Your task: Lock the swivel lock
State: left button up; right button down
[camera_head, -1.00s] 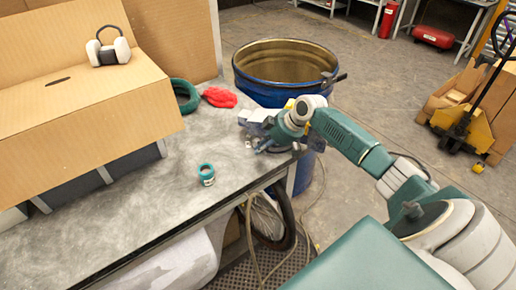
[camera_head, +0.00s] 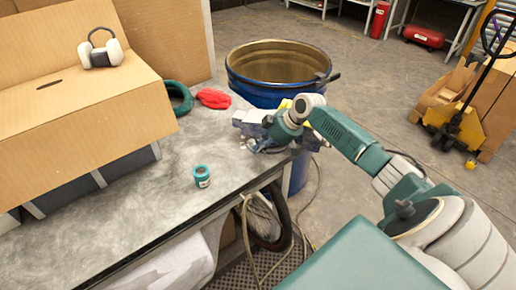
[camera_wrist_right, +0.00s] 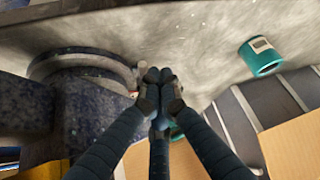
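A blue bench vise (camera_head: 243,116) stands at the table's right corner, mostly behind my right arm. In the right wrist view its speckled blue body (camera_wrist_right: 92,112) and round swivel base (camera_wrist_right: 78,62) fill the left side. My right gripper (camera_wrist_right: 158,76) has its fingertips together beside the base's rim; it also shows in the head view (camera_head: 254,145). Small light metal bits show beside the fingertips, perhaps the swivel lock, mostly hidden by the fingers. I cannot tell whether the fingers pinch it. My left gripper is out of view.
A teal tin (camera_head: 202,177) stands on the grey table (camera_head: 110,215). A red cloth (camera_head: 214,98) and a dark green ring (camera_head: 180,97) lie behind it. A cardboard box (camera_head: 75,105) with ear defenders (camera_head: 101,52) stands left. A blue drum (camera_head: 270,88) stands behind the vise.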

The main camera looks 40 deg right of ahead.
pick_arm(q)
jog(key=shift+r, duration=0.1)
pick_arm(e)
jog(key=shift+d, duration=0.3)
jog(key=shift+a, duration=0.3)
jog(key=a+p, duration=0.1)
jog(key=a, duration=0.1)
jog(key=shift+a+f+p, duration=0.3)
jog(key=shift+a+p, duration=0.05)
jog(key=shift+a, duration=0.05)
jog(key=d+r+b, duration=0.1)
jog(key=r, duration=0.1)
jog(key=d+r+b, duration=0.1)
jog(key=d+r, duration=0.1)
jog(key=d+r+b, duration=0.1)
jog(key=r+b, duration=0.1)
jog(key=r, duration=0.1)
jog(key=shift+w+d+r, duration=0.1)
jog(key=shift+w+d, duration=0.05)
jog(key=shift+d, duration=0.1)
jog(key=shift+r, duration=0.5)
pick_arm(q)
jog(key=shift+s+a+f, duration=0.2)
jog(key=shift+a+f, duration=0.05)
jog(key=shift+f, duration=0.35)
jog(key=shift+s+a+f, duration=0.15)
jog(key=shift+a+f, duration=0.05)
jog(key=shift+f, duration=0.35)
pick_arm(e)
jog(key=shift+f, duration=0.1)
